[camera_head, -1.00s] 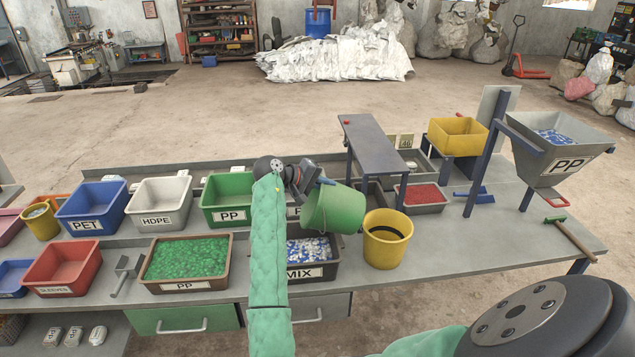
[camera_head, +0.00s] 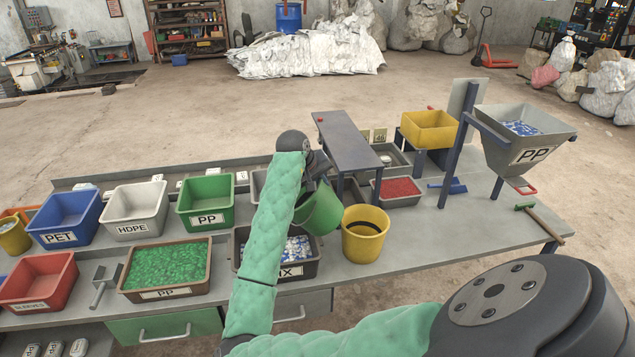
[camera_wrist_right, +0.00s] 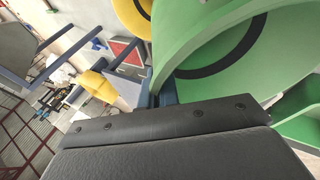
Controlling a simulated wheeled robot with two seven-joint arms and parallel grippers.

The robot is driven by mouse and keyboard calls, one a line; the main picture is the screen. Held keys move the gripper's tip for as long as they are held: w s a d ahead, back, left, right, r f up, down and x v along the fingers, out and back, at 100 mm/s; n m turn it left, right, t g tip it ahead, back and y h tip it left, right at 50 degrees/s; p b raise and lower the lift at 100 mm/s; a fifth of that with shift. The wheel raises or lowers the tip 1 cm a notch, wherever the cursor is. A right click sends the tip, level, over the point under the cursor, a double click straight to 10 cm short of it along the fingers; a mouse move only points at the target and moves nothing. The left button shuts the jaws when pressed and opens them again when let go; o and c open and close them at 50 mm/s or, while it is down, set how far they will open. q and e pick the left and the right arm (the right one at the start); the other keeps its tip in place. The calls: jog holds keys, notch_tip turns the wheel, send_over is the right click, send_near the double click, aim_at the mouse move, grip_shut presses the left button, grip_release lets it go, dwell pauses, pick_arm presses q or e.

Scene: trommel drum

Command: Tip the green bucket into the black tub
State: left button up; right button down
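The green bucket (camera_head: 321,209) hangs tilted from my right gripper (camera_head: 311,190), beside and partly over the right end of the black tub. The black tub (camera_head: 309,270), labelled MIX, stands on the bench with blue and white flakes in it. My arm hides its left part. My right gripper is shut on the bucket near its upper edge. In the right wrist view, the green bucket (camera_wrist_right: 215,60) fills the upper right, close to the dark finger (camera_wrist_right: 167,92). My left gripper is not in view.
A yellow bucket (camera_head: 364,243) stands just right of the green bucket. A raised grey table (camera_head: 347,140) is behind. The green-flake tub (camera_head: 207,255) and green PP tub (camera_head: 207,211) stand to the left. The bench right of the yellow bucket has free room.

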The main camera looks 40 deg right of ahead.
jog(key=t+y, duration=0.1)
jog(key=s+d+t+y, duration=0.1)
jog(key=y, duration=0.1)
jog(key=shift+d+r+m, duration=0.2)
jog(key=shift+d+m, duration=0.1)
jog(key=shift+m, duration=0.1)
jog(key=shift+r+t+y, duration=0.8)
jog(key=shift+r+y, duration=0.5)
jog(key=shift+r, duration=0.3)
jog(key=s+a+r, duration=0.2)
jog(key=s+r, duration=0.1)
jog(key=s, duration=0.5)
jog(key=shift+a, duration=0.1)
